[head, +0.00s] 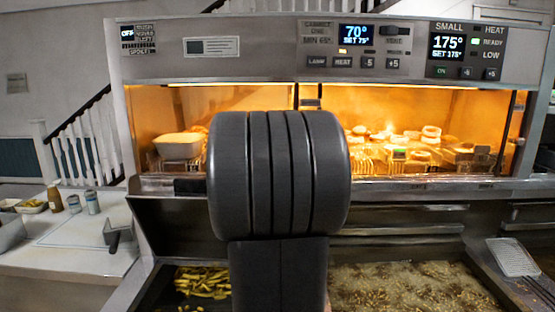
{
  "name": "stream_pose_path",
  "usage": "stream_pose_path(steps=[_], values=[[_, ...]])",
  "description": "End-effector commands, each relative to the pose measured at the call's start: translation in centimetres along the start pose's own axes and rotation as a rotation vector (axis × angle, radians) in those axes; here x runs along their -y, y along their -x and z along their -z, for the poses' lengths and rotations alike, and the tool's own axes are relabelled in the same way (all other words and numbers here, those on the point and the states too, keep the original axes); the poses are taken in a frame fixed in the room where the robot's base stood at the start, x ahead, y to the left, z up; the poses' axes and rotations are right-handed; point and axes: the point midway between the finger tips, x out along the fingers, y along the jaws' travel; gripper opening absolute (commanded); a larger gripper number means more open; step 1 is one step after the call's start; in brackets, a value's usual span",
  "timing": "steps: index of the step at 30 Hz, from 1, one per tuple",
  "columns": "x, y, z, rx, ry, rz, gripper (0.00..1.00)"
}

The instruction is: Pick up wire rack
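No wire rack shows clearly. Thin upright wires (366,163) stand inside the lit warming cabinet, just right of my arm, and may be part of one; they are too small to be sure. My own dark grey arm rises through the middle of the head view and covers the centre of the cabinet and part of the fryer. My gripper is not in view, and whether it holds anything cannot be seen.
The warming cabinet (225,41) holds a pale tub (178,146) at left and fried food (425,140) at right. Below are chips (202,282) and bubbling oil (415,285). A perforated scoop (512,257) lies at right. A counter (75,232) with small containers is at left.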

Motion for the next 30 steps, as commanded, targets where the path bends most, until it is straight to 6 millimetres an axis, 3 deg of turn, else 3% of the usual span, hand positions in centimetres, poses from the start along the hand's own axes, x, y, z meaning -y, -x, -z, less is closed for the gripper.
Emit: stream_pose_path(steps=[30], values=[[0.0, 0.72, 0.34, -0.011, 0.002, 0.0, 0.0]])
